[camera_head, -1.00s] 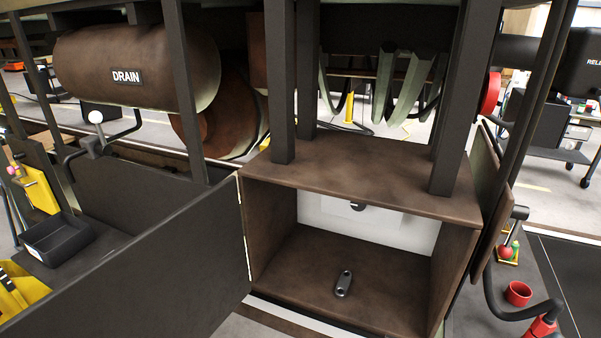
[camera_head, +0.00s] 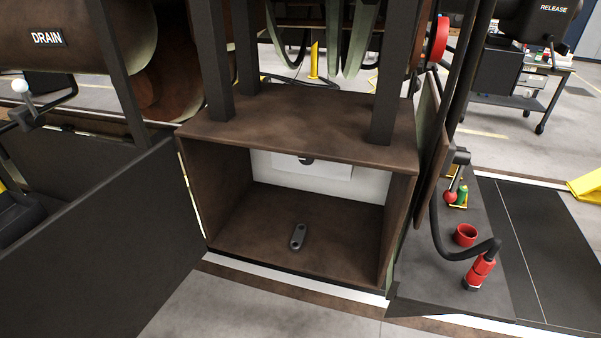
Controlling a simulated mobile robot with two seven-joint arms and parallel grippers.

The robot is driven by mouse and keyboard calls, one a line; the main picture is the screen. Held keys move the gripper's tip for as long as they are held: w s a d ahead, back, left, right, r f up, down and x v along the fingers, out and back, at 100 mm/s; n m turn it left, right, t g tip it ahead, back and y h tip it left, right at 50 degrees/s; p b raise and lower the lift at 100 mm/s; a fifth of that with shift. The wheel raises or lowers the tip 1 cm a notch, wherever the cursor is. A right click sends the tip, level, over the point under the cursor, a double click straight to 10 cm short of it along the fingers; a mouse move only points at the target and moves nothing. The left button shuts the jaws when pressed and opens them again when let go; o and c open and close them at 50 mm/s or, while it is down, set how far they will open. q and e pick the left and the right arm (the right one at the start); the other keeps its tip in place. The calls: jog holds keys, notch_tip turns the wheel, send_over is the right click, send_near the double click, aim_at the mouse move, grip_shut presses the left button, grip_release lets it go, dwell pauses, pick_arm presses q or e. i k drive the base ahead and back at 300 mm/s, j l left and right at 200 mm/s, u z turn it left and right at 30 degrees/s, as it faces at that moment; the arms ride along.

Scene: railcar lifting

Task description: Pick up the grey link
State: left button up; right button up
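The grey link (camera_head: 298,236) is a small flat bar with rounded ends and a hole near each end. It lies on the floor of the open brown box (camera_head: 300,132) under the railcar, near the middle of the box's front opening. Nothing covers it. Neither of my grippers shows in the head view.
A dark open door panel (camera_head: 95,240) stands left of the box. On the right, a dark platform (camera_head: 420,270) carries a red cup (camera_head: 465,235) and a hose with a red end (camera_head: 480,270). The grey floor (camera_head: 270,310) in front of the box is clear.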

aim_at(298, 239)
jog(key=i+l+u, duration=0.1)
jog(key=u, duration=0.25)
jog(key=i+l+u, duration=0.15)
jog(key=u, duration=0.2)
jog(key=i+l+u, duration=0.15)
jog(key=u, duration=0.15)
